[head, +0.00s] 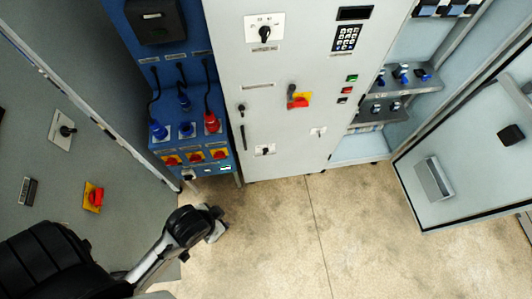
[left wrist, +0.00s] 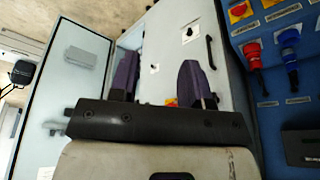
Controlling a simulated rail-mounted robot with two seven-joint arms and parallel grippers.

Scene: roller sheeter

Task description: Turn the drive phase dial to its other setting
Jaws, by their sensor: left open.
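Several black dials sit on the panels, and their labels are too small to read, so I cannot tell which is the drive phase dial. A large black dial (head: 265,32) on a white plate is high on the grey cabinet. A smaller black dial (head: 265,151) on a white plate is low on it. A third dial (head: 66,130) is on the grey panel at left. My left gripper (head: 217,225) is over the floor in front of the cabinets, apart from all dials. In the left wrist view its two dark fingers (left wrist: 158,75) are spread and empty. My right gripper is not visible.
A blue cabinet (head: 190,145) with plugs, cables and red-yellow switches stands left of the grey cabinet. A red-yellow switch (head: 299,97) juts from the grey front. An open door (head: 465,165) stands at right. The floor (head: 290,240) in front is clear.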

